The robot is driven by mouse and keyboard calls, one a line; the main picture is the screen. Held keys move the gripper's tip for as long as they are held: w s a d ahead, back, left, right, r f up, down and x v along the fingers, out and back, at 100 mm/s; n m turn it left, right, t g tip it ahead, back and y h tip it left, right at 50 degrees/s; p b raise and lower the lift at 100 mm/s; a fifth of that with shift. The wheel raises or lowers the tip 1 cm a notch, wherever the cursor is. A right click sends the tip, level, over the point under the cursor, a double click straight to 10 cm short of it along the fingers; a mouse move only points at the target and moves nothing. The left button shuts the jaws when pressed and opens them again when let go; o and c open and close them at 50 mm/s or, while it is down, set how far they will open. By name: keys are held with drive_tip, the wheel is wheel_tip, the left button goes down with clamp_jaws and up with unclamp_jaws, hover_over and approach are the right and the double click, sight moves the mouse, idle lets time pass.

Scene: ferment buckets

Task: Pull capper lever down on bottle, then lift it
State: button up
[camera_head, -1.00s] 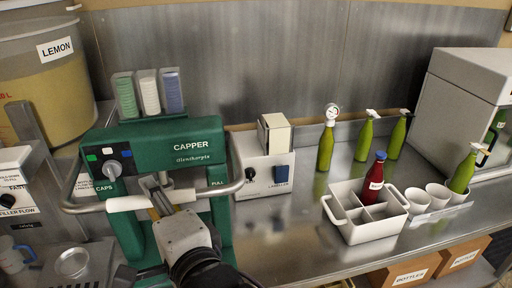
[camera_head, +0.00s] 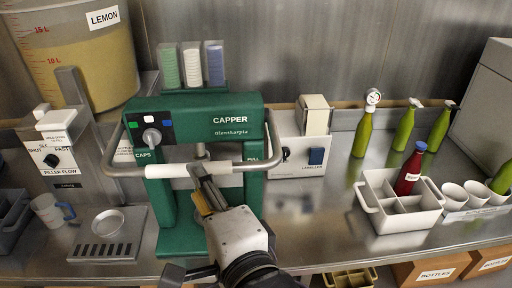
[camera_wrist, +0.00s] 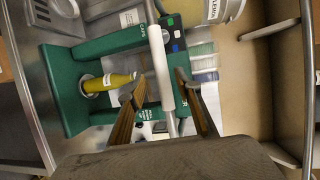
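The green capper (camera_head: 180,113) stands on the counter at the left of the head view. Its lever (camera_head: 273,140) is a grey bar with a white grip (camera_head: 233,167) across the capper's front. A yellow bottle (camera_wrist: 112,81) with a white label sits inside the capper in the wrist view.
A labeller (camera_head: 300,150) stands right of the capper. A white divided crate (camera_head: 395,215) holds a red bottle (camera_head: 409,171). Several green bottles (camera_head: 405,128) and white cups (camera_head: 453,196) stand further right. A filler (camera_head: 62,150) and a lemon bucket (camera_head: 85,60) are at left.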

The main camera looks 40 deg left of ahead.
drive_tip(key=shift+v, duration=0.8)
wheel_tip(320, 180, down, 9)
drive_tip(key=s+d+n+g+h, duration=0.2)
drive_tip(key=s+d+n+h, duration=0.15)
drive_tip(key=n, duration=0.35)
drive_tip(key=w+d+f+n+h, duration=0.3)
drive_tip(key=w+d+f+h, duration=0.1)
drive_tip(key=d, duration=0.3)
drive_tip(key=w+d+r+m+h, duration=0.1)
drive_tip(key=d+h, duration=0.3)
drive_tip(key=d, duration=1.5)
drive_tip(key=w+d+r+m+t+h, duration=0.1)
drive_tip(key=w+d+m+h, duration=0.3)
drive_tip(key=d, duration=1.4)
drive_tip(key=shift+d+r, duration=0.2)
drive_tip(key=shift+d, duration=0.15)
